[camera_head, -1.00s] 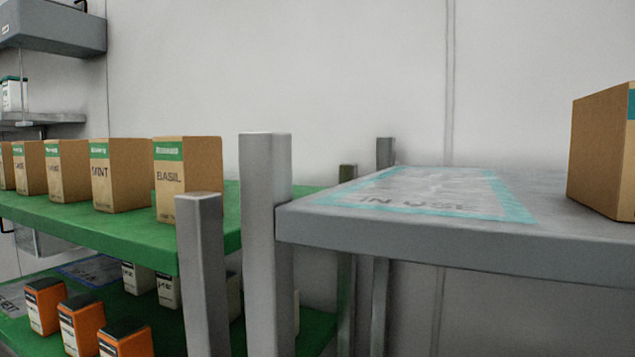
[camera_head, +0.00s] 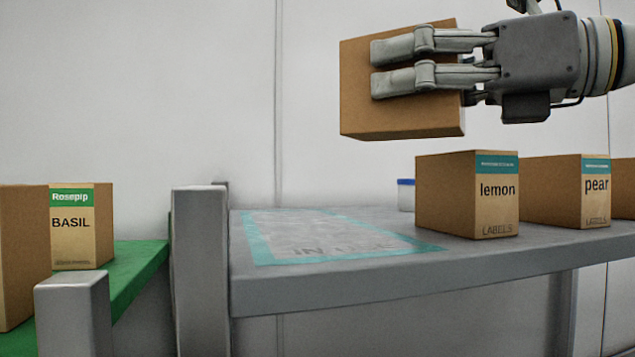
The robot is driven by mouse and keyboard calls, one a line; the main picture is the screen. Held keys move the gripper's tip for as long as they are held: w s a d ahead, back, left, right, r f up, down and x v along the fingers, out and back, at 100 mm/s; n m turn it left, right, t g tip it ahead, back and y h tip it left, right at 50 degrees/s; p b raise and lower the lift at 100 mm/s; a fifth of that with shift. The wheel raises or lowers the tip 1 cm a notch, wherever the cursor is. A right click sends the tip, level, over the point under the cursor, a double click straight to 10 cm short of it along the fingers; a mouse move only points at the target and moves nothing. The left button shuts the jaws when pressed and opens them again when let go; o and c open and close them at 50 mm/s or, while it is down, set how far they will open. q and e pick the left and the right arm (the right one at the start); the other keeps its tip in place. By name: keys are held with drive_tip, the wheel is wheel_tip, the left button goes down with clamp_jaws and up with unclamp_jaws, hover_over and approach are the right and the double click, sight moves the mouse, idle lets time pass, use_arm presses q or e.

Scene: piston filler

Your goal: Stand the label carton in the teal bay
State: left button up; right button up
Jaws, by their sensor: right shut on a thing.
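My right gripper (camera_head: 420,65) is shut on a brown label carton (camera_head: 362,102) and holds it in the air above the grey shelf. The carton is tilted a little, and no label shows on the sides in view. The teal bay (camera_head: 262,240) is a teal-edged rectangle at the left of the grey shelf, with printed words partly readable. No carton stands in it. The held carton is above and to the right of the bay, well apart from it. My left gripper is not in view.
On the grey shelf (camera_head: 350,281), a lemon carton (camera_head: 447,196) and a pear carton (camera_head: 552,192) stand right of the bay. A blue-lidded tub (camera_head: 406,196) is behind the lemon carton. Grey posts (camera_head: 200,260) and a green shelf (camera_head: 135,285) with a BASIL carton (camera_head: 83,235) are at left.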

sight(362, 139)
drive_tip(key=a, duration=0.1)
drive_tip(key=w+a+f, duration=0.1)
drive_tip(key=w+a+f+p, duration=0.1)
drive_tip(key=a, duration=0.1)
drive_tip(key=shift+w+a+f, duration=0.1)
drive_tip(key=a+f, duration=0.1)
drive_tip(key=w+a+f+p, duration=0.1)
drive_tip(key=f, duration=0.1)
drive_tip(key=a+f, duration=0.1)
drive_tip(key=shift+w+a+f+p, duration=0.1)
drive_tip(key=shift+w+f+p, duration=0.2)
drive_tip(key=f, duration=0.3)
drive_tip(key=shift+a+f+p, duration=0.15)
drive_tip(key=shift+a+p, duration=0.1)
drive_tip(key=shift+p, duration=0.05)
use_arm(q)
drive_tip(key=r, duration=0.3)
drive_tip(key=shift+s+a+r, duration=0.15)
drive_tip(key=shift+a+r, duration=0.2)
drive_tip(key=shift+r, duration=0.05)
use_arm(e)
drive_tip(key=shift+d+f, duration=0.1)
